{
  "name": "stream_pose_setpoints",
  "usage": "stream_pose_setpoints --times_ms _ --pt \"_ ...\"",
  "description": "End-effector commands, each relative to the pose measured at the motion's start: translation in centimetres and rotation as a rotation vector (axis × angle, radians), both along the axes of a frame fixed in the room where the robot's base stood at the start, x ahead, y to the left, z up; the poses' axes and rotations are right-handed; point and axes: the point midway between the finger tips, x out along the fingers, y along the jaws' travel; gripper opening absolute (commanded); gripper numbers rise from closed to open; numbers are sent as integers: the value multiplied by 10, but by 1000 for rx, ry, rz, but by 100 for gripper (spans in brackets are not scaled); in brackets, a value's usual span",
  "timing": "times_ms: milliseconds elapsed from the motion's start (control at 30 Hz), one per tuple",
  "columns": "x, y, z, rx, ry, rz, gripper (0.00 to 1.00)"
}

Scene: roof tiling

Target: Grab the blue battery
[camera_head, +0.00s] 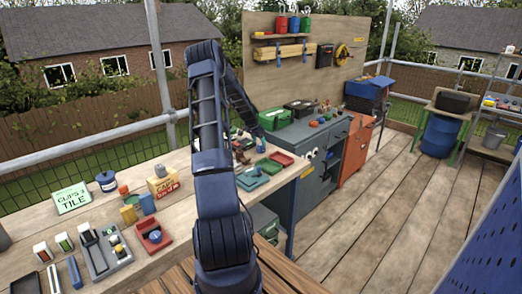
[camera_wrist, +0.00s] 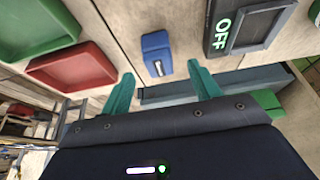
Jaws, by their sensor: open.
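A small blue block with a pale label, which looks like the blue battery (camera_wrist: 157,54), is on the pale worktop in the wrist view. My gripper (camera_wrist: 162,80) shows its two teal fingers spread apart, with nothing between the tips. The battery appears beyond the fingertips, roughly centred between them and apart from both. I cannot pick out the battery there.
In the wrist view a red tray (camera_wrist: 75,68) and green tray (camera_wrist: 35,25) lie left of the battery; a dark box marked OFF (camera_wrist: 245,25) is close on its right. In the head view, a clips sign (camera_head: 72,199) and a red holder (camera_head: 152,237) occupy the near bench.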

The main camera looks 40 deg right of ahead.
Motion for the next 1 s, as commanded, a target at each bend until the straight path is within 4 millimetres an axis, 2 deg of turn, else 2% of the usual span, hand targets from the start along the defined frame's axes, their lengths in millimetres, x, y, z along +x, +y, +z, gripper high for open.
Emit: stream_pose_setpoints --times_ms 167,500,733,767,1000 --pt "-1 -4 -9 -1 0 -1 62" --pt "-1 -18 -48 -1 0 -1 62" --pt "-1 -19 -50 -1 -1 0 62" --pt "-1 -19 -50 -1 -1 0 60" --pt "-1 -19 -50 -1 -1 0 13"
